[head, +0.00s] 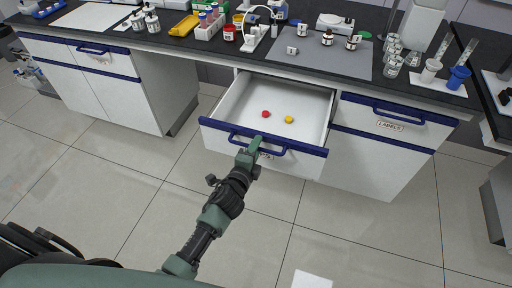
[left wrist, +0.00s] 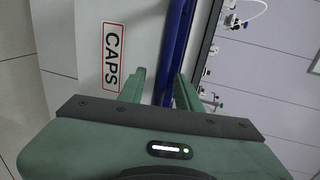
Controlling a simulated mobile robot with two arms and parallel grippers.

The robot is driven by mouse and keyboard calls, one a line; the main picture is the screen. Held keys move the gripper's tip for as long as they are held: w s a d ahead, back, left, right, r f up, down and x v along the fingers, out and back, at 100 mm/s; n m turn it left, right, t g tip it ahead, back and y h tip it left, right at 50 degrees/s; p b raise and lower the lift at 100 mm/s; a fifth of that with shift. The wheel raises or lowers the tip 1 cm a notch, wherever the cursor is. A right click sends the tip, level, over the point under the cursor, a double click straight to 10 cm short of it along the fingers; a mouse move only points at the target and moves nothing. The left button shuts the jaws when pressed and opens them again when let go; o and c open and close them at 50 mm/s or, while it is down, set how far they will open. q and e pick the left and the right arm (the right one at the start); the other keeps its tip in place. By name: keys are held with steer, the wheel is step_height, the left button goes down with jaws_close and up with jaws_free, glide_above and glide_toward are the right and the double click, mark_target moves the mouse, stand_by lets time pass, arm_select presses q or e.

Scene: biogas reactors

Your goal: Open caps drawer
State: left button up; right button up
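The caps drawer (head: 222,138), white with a blue top edge, is pulled well out from under the bench. A red cap (head: 266,114) and a yellow cap (head: 289,119) lie inside it. Its blue handle (head: 285,150) is on the front. My left gripper (head: 250,152) is at the left part of this handle and partly covers the label below. In the left wrist view, the CAPS label (left wrist: 111,55) is beside my left gripper (left wrist: 161,78). Its fingers are apart, with blue bar between them; contact cannot be told. My right gripper is out of view.
A closed LABELS drawer (head: 385,115) is to the right and another closed drawer (head: 85,55) to the left. The dark bench top (head: 190,42) carries bottles, racks and glassware. Floor (head: 330,225) in front is mostly clear; a white object (head: 311,280) shows at the bottom edge.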

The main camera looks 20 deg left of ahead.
arm_select(q)
steer(key=v, duration=0.8)
steer(key=shift+w+f, duration=0.1)
steer(key=s+a+f+n+g, duration=0.1)
steer(key=s+f+n+g, duration=0.3)
steer(key=f, duration=0.6)
steer(key=s+f+n+g, duration=0.1)
steer(key=s+f, duration=0.6)
steer(key=f, duration=0.3)
steer(key=s+a+f+n+g, duration=0.1)
steer(key=s+f+n+g, duration=0.3)
steer(key=f, duration=0.6)
steer(key=s+a+f+n+g, duration=0.1)
steer(key=s+f, duration=0.3)
steer(key=s, duration=0.5)
steer(key=s+a+f+n+g, duration=0.1)
steer(key=s+f, duration=0.4)
steer(key=s, duration=0.5)
steer(key=s+a+f+n+g, duration=0.2)
steer(key=s+f+n, duration=0.3)
steer(key=s, duration=0.4)
steer(key=shift+s+g+y, duration=0.2)
steer(key=shift+g+y, duration=0.1)
steer(key=shift+g, duration=0.5)
